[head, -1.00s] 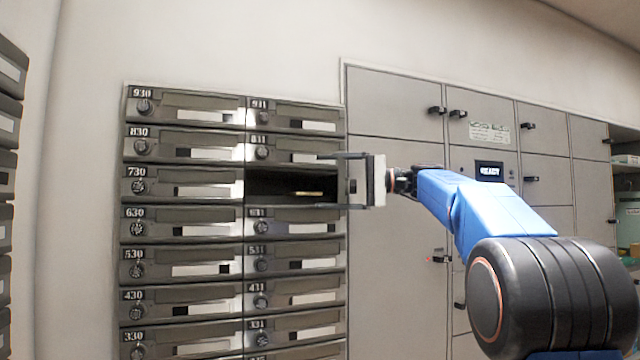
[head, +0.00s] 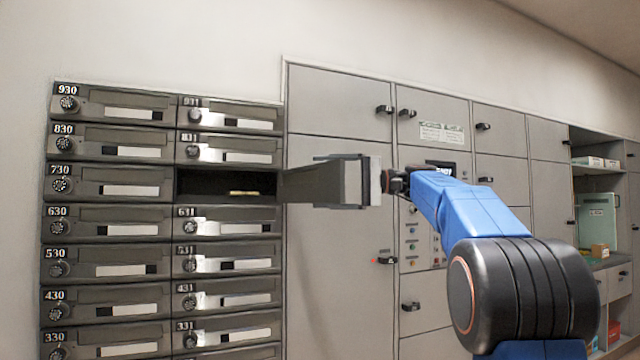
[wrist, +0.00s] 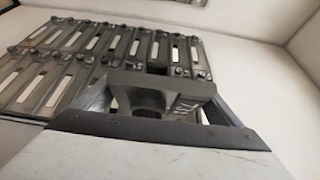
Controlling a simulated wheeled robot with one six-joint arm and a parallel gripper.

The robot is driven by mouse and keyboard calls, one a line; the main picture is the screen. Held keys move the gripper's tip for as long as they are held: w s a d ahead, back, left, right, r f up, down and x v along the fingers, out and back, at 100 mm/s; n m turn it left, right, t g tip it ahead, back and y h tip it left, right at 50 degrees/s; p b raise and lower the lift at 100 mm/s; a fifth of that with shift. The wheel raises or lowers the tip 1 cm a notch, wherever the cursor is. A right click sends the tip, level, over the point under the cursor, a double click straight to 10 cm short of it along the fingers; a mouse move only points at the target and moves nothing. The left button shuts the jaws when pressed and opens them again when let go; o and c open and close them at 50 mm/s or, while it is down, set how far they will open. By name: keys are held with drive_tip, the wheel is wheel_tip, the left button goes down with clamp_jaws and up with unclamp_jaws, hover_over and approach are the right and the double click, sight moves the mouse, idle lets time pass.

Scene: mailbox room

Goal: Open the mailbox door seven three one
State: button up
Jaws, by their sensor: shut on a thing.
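The door of box 731 (head: 305,186) stands swung open to the right of its compartment, seen at a slant in the head view. Its dark opening (head: 212,185) shows between doors 831 and 631, and a small yellowish item (head: 243,193) lies inside. My gripper (head: 322,181) is shut on the door, with fingers above and below it. In the wrist view the door's knob and number plate (wrist: 182,104) sit between the two fingers of my gripper (wrist: 155,100). The exact contact is partly hidden.
Closed mailbox doors, such as 730 (head: 110,184), 831 (head: 235,150) and 631 (head: 235,220), surround the opening. Large grey lockers (head: 335,260) with black handles fill the wall on the right. An open shelf (head: 600,172) stands at the far right.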

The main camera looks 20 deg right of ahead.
drive_tip(key=shift+w+d+f, duration=0.15)
drive_tip(key=shift+d, duration=1.05)
drive_tip(key=o, duration=1.3)
drive_tip(key=v, duration=1.7)
drive_tip(key=shift+s, duration=0.3)
drive_tip(key=shift+d, duration=0.1)
